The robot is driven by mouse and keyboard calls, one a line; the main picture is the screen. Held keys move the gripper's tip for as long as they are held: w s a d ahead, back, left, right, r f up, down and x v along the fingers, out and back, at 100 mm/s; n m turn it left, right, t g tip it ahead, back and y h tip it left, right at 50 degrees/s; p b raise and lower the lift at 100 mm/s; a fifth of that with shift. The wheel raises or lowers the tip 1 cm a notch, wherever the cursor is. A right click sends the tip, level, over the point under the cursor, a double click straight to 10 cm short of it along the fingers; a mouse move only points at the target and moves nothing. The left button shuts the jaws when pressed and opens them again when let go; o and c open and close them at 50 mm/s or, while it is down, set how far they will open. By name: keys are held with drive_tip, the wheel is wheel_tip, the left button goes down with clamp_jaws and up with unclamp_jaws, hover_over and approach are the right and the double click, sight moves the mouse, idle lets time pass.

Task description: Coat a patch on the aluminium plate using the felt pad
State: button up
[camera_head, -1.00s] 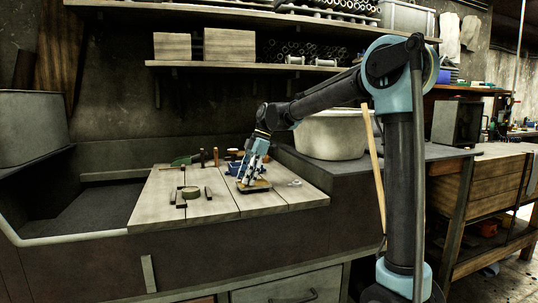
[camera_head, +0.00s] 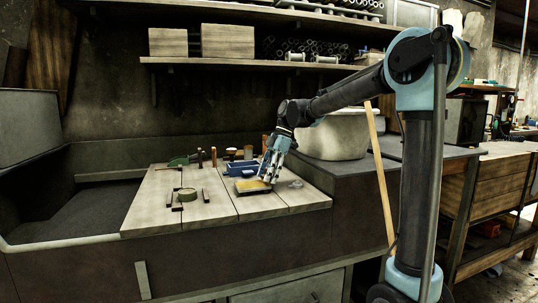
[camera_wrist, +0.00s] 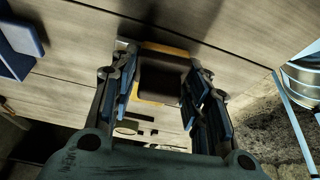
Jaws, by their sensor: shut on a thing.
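My gripper (camera_head: 269,178) reaches down to the right part of the aluminium plate (camera_head: 252,191), a flat piece on the pale boards with a yellow surface. In the wrist view my gripper (camera_wrist: 163,85) has its fingers on both sides of a dark brown block, which looks like the felt pad (camera_wrist: 163,80). Yellow shows along the block's far and near edges. I cannot tell whether this yellow is coating on the plate or part of the pad. Contact between pad and plate is hidden; they look very close.
A small grey piece (camera_head: 296,184) lies to the right. A pale tub (camera_head: 335,136) stands at the back right. The front boards are clear.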

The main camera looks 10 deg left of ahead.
drive_tip(key=shift+r, duration=3.85)
